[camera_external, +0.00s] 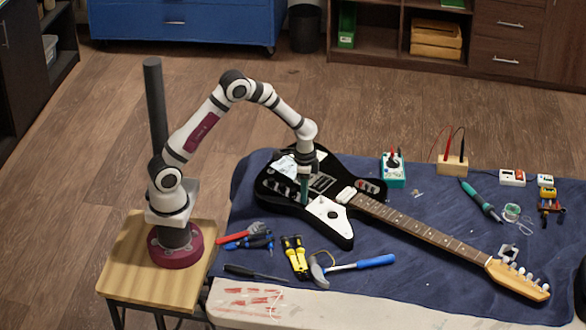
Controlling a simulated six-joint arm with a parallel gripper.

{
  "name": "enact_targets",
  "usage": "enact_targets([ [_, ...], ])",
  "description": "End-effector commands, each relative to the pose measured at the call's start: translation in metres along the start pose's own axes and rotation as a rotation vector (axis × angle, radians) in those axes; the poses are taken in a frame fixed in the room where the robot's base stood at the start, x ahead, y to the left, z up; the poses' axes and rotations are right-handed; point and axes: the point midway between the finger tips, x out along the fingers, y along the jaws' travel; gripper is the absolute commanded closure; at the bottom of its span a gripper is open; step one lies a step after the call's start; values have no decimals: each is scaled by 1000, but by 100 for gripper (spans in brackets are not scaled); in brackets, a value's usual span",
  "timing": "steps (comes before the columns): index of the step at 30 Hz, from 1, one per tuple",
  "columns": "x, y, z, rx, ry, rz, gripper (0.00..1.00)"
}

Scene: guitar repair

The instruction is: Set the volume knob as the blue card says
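A black electric guitar (345,232) with a white pickguard (322,212) lies on the blue cloth, its neck pointing to the lower right. My gripper (304,202) points down over the guitar body, close to the pickguard. Its fingers look close together, but they are too small to show whether they are open, shut or touching anything. A small dark round spot (333,215) on the pickguard may be a knob. I cannot make out which control is the volume knob or where it points. I cannot identify a blue card; a pale sheet (283,166) lies at the body's upper left.
Bare cloth (425,285) lies below the neck.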

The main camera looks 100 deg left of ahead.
Motion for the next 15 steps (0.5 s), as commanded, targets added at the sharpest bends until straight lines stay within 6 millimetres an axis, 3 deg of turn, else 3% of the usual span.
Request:
enact_targets([
  [4,0,0,0,92,0,0,100],
  [12,0,0,0,879,0,0,100],
  [15,0,0,0,1024,0,0,100],
])
